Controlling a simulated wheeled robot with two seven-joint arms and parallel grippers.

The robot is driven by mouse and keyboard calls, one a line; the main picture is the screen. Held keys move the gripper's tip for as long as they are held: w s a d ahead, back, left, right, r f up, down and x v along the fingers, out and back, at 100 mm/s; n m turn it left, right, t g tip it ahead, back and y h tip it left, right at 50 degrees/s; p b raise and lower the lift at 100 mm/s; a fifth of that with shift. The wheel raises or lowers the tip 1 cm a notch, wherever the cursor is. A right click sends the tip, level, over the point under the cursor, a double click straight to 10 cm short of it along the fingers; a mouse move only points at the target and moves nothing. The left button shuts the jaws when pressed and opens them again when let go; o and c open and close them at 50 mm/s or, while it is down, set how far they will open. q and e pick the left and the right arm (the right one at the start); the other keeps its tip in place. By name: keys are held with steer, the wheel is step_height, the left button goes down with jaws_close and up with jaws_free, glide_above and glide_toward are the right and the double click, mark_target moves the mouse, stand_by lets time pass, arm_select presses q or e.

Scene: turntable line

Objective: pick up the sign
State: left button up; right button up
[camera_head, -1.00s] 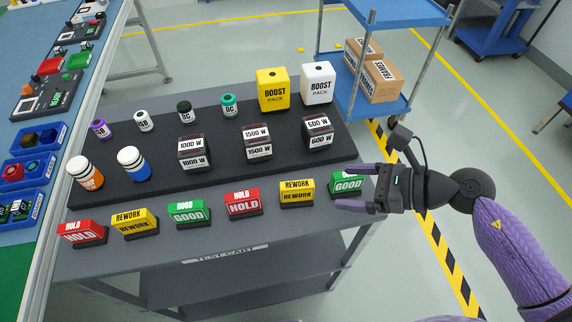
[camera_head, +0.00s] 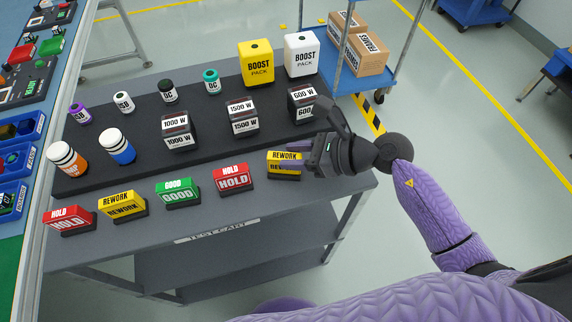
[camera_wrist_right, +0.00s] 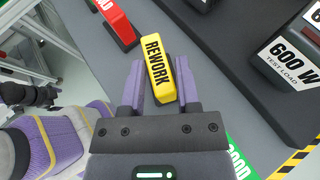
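The yellow REWORK sign (camera_head: 280,163) at the right end of the front row stands upright on the cart, partly covered by my right gripper (camera_head: 291,168). In the right wrist view this sign (camera_wrist_right: 157,72) lies between the two purple fingers of the gripper (camera_wrist_right: 159,78), which are open on either side of it. Contact cannot be told. Other signs in the row are a red HOLD sign (camera_head: 233,180), a green GOOD sign (camera_head: 177,194), a second REWORK sign (camera_head: 122,207) and a second HOLD sign (camera_head: 69,221). A GOOD sign (camera_wrist_right: 240,160) shows beside the gripper. My left gripper is not in view.
A black mat (camera_head: 215,120) behind the signs holds labelled load blocks (camera_head: 243,117), bottles (camera_head: 118,146), small cylinders and two BOOST packs (camera_head: 257,65). The cart's front strip (camera_head: 200,220) is clear. A blue trolley (camera_head: 345,85) with boxes stands behind right.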

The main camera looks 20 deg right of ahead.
jaws_close()
